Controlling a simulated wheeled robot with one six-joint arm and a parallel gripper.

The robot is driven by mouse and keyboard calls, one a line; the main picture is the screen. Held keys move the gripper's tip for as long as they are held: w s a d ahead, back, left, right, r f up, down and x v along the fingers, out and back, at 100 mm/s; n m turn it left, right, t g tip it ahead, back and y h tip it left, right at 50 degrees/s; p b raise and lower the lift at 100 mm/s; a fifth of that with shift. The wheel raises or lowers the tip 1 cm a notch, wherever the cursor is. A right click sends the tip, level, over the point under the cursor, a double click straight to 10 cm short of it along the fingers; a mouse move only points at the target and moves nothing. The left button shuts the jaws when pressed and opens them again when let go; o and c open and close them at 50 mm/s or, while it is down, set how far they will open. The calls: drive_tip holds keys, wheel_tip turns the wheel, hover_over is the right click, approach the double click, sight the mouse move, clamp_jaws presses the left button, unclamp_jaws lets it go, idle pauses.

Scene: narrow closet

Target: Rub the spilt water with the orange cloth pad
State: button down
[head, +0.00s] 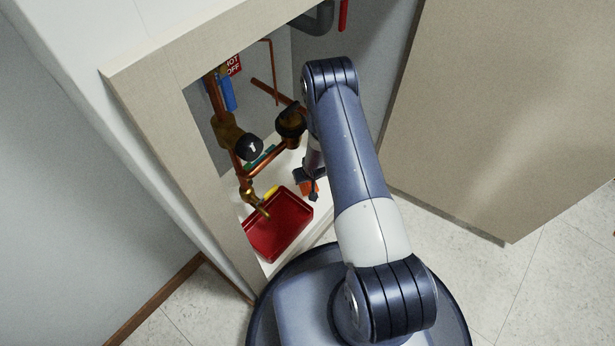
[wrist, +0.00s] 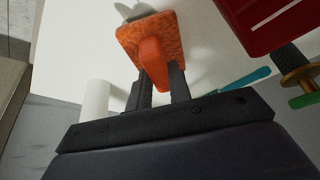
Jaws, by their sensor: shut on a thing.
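The orange cloth pad (wrist: 128,36) has a raised orange grip on its back. My gripper (wrist: 157,76) is shut on that grip, one dark finger on each side. In the wrist view the pad is over the white cabinet floor (wrist: 75,40); I cannot tell whether it touches. A grey rounded patch (wrist: 134,11) shows just beyond the pad's far edge; it may be the spilt water or a shadow. In the head view the pad (head: 309,187) is partly hidden by my gripper and arm, right of the red tray (head: 279,228). No water can be made out there.
Copper pipes and a black-knobbed valve (head: 249,147) crowd the cabinet left of my arm. The red tray (wrist: 250,22) stands close to the pad's right. A teal object (wrist: 247,79) and a white cylinder (wrist: 95,103) are nearby. The cabinet frame (head: 160,80) bounds the opening.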

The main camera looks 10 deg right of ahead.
sight(316, 189)
drive_tip(key=shift+f+b, duration=0.65)
drive_tip(key=shift+f, duration=0.2)
drive_tip(key=shift+s+d+r, duration=0.1)
drive_tip(key=shift+s+d, duration=0.45)
drive_tip(key=shift+s, duration=0.2)
drive_tip(key=shift+s+d+r, duration=0.1)
drive_tip(key=shift+s+d, duration=0.45)
drive_tip(key=shift+s, duration=0.15)
drive_tip(key=shift+s+d+f+b, duration=0.1)
drive_tip(key=shift+s+d+b, duration=0.25)
drive_tip(key=shift+s+d, duration=0.3)
drive_tip(key=shift+s+d+f+b, duration=0.1)
drive_tip(key=shift+s+d+b, duration=0.25)
drive_tip(key=shift+s, duration=0.5)
drive_tip(key=shift+w+a+b, duration=0.2)
drive_tip(key=shift+w+a, duration=0.3)
drive_tip(key=shift+w, duration=0.2)
drive_tip(key=shift+w+a+b, duration=0.2)
drive_tip(key=shift+w+a, duration=0.3)
drive_tip(key=shift+w, duration=0.2)
drive_tip(key=shift+w+a+p, duration=0.15)
drive_tip(key=shift+w+a, duration=0.4)
drive_tip(key=shift+w, duration=0.25)
drive_tip(key=shift+w+a+p, duration=0.15)
drive_tip(key=shift+w+a, duration=0.4)
drive_tip(key=shift+w, duration=0.2)
drive_tip(key=shift+r, duration=0.1)
wheel_tip(316, 189, up, 6)
drive_tip(key=p, duration=0.5)
